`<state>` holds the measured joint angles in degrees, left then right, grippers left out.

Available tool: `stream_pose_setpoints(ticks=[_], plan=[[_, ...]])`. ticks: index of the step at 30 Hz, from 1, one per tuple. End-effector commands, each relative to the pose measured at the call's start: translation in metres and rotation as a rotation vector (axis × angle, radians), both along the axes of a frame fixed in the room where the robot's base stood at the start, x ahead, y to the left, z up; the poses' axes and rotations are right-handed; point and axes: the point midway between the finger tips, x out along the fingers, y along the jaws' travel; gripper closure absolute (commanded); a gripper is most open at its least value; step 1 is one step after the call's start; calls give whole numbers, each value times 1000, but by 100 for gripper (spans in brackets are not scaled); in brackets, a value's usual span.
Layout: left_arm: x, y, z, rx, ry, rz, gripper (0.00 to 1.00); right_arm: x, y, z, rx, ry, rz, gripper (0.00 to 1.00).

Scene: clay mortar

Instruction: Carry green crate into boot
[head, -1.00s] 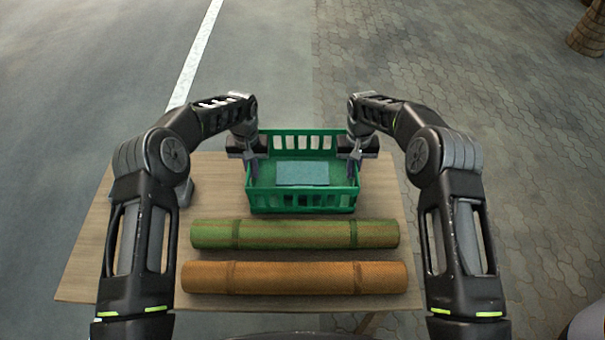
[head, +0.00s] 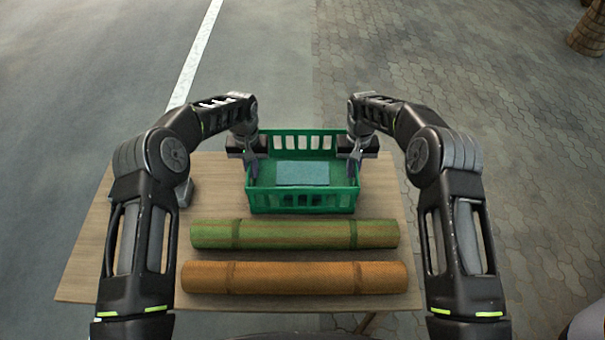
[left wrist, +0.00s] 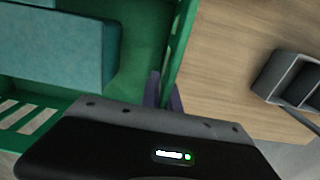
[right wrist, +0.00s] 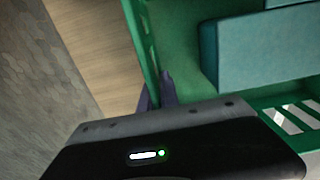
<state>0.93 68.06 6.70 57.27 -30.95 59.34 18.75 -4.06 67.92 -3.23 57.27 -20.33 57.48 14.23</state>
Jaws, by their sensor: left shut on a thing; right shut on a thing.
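The green crate (head: 303,203) stands on the wooden table with slatted walls and a flat teal block (head: 302,173) lying inside it. My left gripper (head: 253,168) is shut on the crate's left side wall; in the left wrist view its purple fingers (left wrist: 163,92) straddle that wall (left wrist: 180,50). My right gripper (head: 352,168) is shut on the right side wall; in the right wrist view its fingers (right wrist: 157,92) straddle the wall (right wrist: 140,40). No boot of a car shows in any view.
A green roll (head: 295,234) and an orange roll (head: 295,277) lie across the table (head: 90,270) in front of the crate. A grey object (head: 184,192) is on the table left of the crate, partly hidden by my left arm. Paved ground lies beyond.

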Motion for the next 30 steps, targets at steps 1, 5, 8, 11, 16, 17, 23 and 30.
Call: stream_pose_setpoints(ticks=[1, 5, 8, 11, 16, 17, 23, 30], plan=[[0, 1, 0, 1, 0, 1, 100, 0, -1, 0, -1, 0, -1, 100], [0, 1, 0, 1, 0, 1, 100, 0, -1, 0, -1, 0, -1, 100], [1, 1, 2, 0, -2, 1, 100, 1, 0, 2, 0, -2, -1, 100], [1, 1, 6, 0, -2, 1, 100, 1, 0, 6, 0, -2, -1, 100], [1, 1, 20, 0, -2, 1, 100, 1, -1, 20, 0, -2, -1, 100], [1, 1, 23, 0, -2, 1, 100, 1, -1, 24, 0, -2, -1, 100], [1, 1, 43, 1, -2, 1, 100, 1, -1, 43, 0, -2, -1, 100], [1, 1, 52, 1, -1, 1, 100, 1, -1, 52, -1, -1, -1, 100]])
